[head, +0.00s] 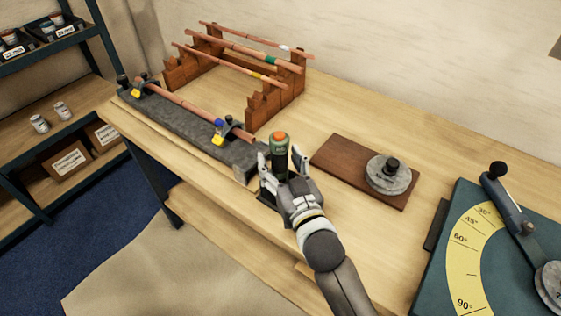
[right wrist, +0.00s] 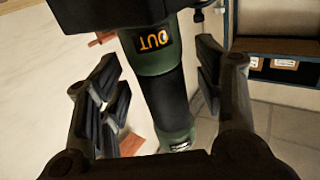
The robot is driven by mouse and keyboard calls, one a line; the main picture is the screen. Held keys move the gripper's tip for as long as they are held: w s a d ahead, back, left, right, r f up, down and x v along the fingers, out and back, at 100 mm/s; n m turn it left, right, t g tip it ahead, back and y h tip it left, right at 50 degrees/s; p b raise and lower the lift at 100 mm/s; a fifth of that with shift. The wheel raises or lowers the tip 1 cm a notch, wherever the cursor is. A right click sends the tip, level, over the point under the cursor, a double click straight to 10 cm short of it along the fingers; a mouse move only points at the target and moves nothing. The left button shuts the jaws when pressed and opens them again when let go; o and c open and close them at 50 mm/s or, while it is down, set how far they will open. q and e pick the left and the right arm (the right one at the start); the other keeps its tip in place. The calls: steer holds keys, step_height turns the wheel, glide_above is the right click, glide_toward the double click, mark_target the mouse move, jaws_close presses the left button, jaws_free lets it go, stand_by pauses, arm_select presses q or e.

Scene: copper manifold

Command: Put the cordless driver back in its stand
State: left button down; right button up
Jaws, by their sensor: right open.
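The cordless driver (head: 280,150) is green and black with an orange end, and stands roughly upright near the table's front edge. My right gripper (head: 281,168) is open around it. In the right wrist view the driver's green and black body (right wrist: 160,90) lies between the spread fingers (right wrist: 165,95), with a visible gap on the left side. A dark piece (head: 266,196), perhaps the stand, shows low beside the gripper. The gripper hides the driver's lower part, so I cannot tell whether it is seated. My left gripper is not in view.
A grey slab (head: 185,132) with a clamped copper tube lies left of the driver. Behind it is a wooden rack (head: 275,97) with copper tubes. A brown board (head: 340,168) with a round weight (head: 388,175) and a green angle plate (head: 480,200) are to the right.

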steer(key=shift+f, duration=0.2)
steer(key=v, duration=1.2)
steer(key=shift+r, duration=0.25)
